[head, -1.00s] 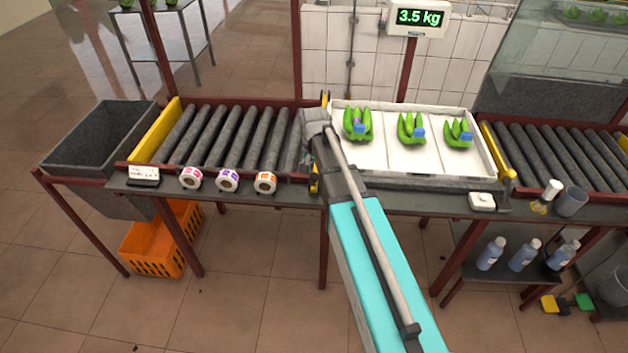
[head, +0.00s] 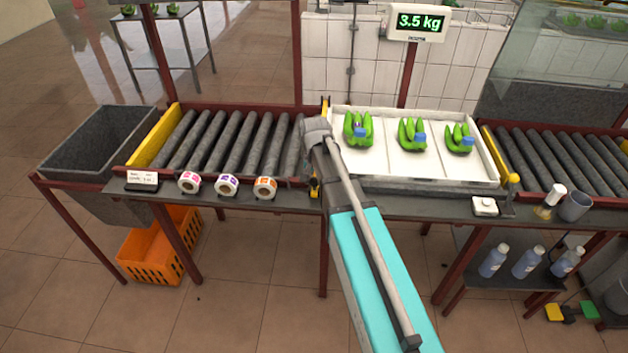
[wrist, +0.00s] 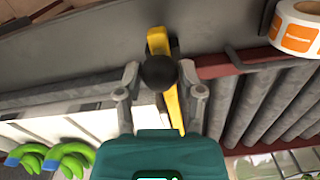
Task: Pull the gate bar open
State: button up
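The middle gate bar is yellow and stands between the left rollers and the white tray. In the head view my arm covers most of it; its near end (head: 314,191) shows beside the wrist. In the wrist view the yellow bar (wrist: 157,42) runs under a round black knob (wrist: 160,73). My gripper (wrist: 159,78) is open, one finger on each side of the knob, with a small gap seeming to remain on both sides. The fingertips are hidden in the head view.
The white tray (head: 482,170) holds three green banana bunches on the right. Left rollers (head: 225,140) are bare. Label rolls (head: 227,185) line the front ledge. Other yellow bars stand at the left (head: 154,138) and right (head: 497,150). A scale display (head: 418,22) reads 3.5 kg.

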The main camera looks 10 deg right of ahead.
grip_shut()
jog(key=shift+r, duration=0.1)
jog(key=shift+w+r+p, duration=0.2)
jog(key=shift+r+p, duration=0.8)
jog(key=shift+p, duration=0.1)
jog(key=w+d+r+p, duration=0.1)
jog(key=w+r+p, duration=0.3)
jog(key=r+p, duration=0.6)
jog(key=w+d+r+p, duration=0.2)
jog(key=w+r+p, duration=0.3)
jog(key=r+p, duration=0.6)
jog(key=w+d+r+p, duration=0.1)
jog(key=w+r+p, duration=0.4)
jog(key=r+p, duration=0.5)
jog(key=shift+w+d+r, duration=0.2)
jog(key=shift+d+r, duration=0.05)
jog(key=shift+d, duration=0.1)
